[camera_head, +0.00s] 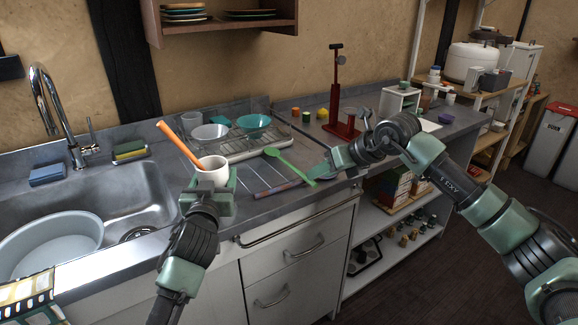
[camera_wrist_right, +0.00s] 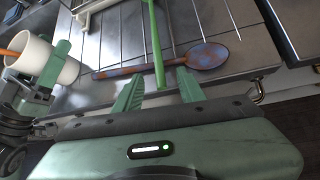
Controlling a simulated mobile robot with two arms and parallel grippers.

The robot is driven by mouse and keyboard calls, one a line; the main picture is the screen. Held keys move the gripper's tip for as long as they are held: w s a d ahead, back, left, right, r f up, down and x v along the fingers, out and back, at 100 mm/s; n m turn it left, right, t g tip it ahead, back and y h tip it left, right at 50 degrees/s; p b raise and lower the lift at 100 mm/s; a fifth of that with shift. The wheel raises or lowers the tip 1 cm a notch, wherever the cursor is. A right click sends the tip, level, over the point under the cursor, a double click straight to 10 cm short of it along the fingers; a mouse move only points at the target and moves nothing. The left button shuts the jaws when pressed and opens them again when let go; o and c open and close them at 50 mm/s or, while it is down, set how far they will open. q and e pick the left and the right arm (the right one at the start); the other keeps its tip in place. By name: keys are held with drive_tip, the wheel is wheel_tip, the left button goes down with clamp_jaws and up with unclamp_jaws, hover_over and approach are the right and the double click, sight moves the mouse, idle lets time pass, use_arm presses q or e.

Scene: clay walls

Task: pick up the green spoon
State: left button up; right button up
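The green spoon (camera_head: 290,165) lies on the counter, its bowl toward the back and its handle toward the front edge. In the right wrist view its handle (camera_wrist_right: 156,45) comes down between the two fingertips of my right gripper (camera_wrist_right: 158,88). These fingers are apart, one on each side of the handle end, with a gap to it. In the head view my right gripper (camera_head: 328,170) is low over the counter by the handle end. My left gripper (camera_head: 219,190) is around a white cup (camera_head: 212,172) with an orange utensil (camera_head: 180,144) standing in it.
A brown and purple spoon (camera_wrist_right: 207,56) lies across under or beside the green handle. A dish rack (camera_head: 238,147) with bowls stands behind. The sink (camera_head: 130,205) is at left. A red stand (camera_head: 342,125) is behind my right gripper. The counter's front edge is close.

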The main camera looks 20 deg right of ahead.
drive_tip(key=shift+x, duration=1.9)
drive_tip(key=shift+s+f, duration=0.1)
clamp_jaws()
